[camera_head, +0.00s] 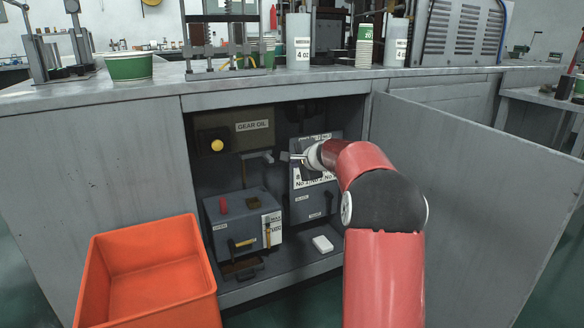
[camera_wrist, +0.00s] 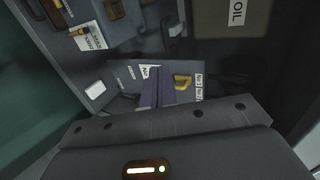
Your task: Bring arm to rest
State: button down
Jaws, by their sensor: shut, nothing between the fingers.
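My red arm reaches from the bottom right of the head view into an open cabinet. My gripper (camera_head: 292,157) is at the cabinet opening, in front of a grey box with white labels (camera_head: 318,176). In the wrist view my gripper (camera_wrist: 158,86) shows as dark fingers close together, with nothing held. Behind the fingers is the labelled box, with a yellow handle (camera_wrist: 183,81). Part of that box is hidden by my wrist in the head view.
The open cabinet door (camera_head: 470,190) stands right of my arm. An orange bin (camera_head: 150,290) is at the lower left. A grey box with a red knob (camera_head: 240,222) and a white block (camera_head: 323,244) sit inside. The countertop (camera_head: 160,88) above holds cups and machines.

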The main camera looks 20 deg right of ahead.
jog(key=shift+s, duration=0.15)
dwell(0.3)
jog(key=s+a+r+n+g+y+p, duration=0.1)
jog(key=s+a+r+n+g, duration=0.15)
jog(key=s+a+n, duration=0.5)
jog(key=s+a+r+n+g+p, duration=0.1)
jog(key=s+a+r+n, duration=0.15)
jog(key=s+a, duration=0.9)
jog(key=s+a+f+n+g, duration=0.1)
jog(key=s+f+n, duration=0.2)
jog(key=s, duration=1.1)
jog(key=s+a+f+n+g+h, duration=0.1)
jog(key=s+f+n, duration=0.3)
jog(key=s, duration=0.9)
jog(key=shift+s+a+g+h+p, duration=0.2)
jog(key=shift+s+g+h+p, duration=0.15)
jog(key=shift+g, duration=0.2)
